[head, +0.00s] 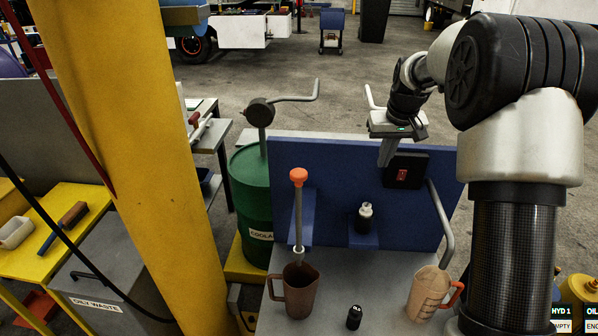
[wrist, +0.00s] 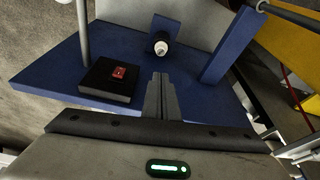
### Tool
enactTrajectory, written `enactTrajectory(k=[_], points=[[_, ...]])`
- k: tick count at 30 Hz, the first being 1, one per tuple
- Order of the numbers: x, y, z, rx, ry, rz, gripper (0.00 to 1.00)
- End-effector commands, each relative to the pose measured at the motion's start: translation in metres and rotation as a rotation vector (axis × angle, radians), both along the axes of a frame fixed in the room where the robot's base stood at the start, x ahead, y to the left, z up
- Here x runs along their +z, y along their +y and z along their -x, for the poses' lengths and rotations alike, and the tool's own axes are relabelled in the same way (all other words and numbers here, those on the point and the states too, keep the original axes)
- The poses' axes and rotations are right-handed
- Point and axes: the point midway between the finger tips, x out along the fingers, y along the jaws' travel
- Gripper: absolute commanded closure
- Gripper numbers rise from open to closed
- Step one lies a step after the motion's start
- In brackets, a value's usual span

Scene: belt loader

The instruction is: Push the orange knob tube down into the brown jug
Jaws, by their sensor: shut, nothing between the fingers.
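The orange knob (head: 298,175) tops a grey tube (head: 298,215) that stands upright with its lower end at the brown jug (head: 300,290). The jug has its handle on the left and stands on the grey bench at the left. How deep the tube reaches into the jug is hidden by the jug wall. My gripper (head: 385,160) is shut and empty, above the blue back panel, to the right of the orange knob and higher. In the wrist view its shut fingers (wrist: 160,80) point toward the panel. The jug is not clear in that view.
A small black bottle (head: 354,317) stands between the jugs. A white-topped bottle (head: 365,212) sits on a blue bracket. A yellow post (head: 135,140) rises at the left.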

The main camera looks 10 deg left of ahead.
Motion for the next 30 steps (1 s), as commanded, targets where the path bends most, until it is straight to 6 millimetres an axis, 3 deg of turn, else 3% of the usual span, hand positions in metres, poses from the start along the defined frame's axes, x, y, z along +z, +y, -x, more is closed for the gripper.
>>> enactTrajectory(k=[4,8,11,12,15,17,19,22,27,30], points=[[0.0,0.0,0.0,0.0,0.0,0.0,0.98],[-0.011,-0.004,0.01,-0.04,0.039,-0.039,0.76],[-0.042,-0.01,0.041,-0.168,0.155,-0.168,0.59],[-0.057,-0.011,0.061,-0.247,0.224,-0.249,0.53],[-0.085,0.0,0.117,-0.496,0.435,-0.505,0.52],[-0.089,0.013,0.148,-0.655,0.569,-0.674,0.52],[-0.08,0.03,0.175,-0.832,0.722,-0.875,0.52],[-0.05,0.048,0.197,-1.054,0.926,-1.152,0.52],[0.007,0.055,0.206,-1.288,1.189,-1.515,0.52],[0.028,0.052,0.206,-1.349,1.275,-1.636,0.52]])
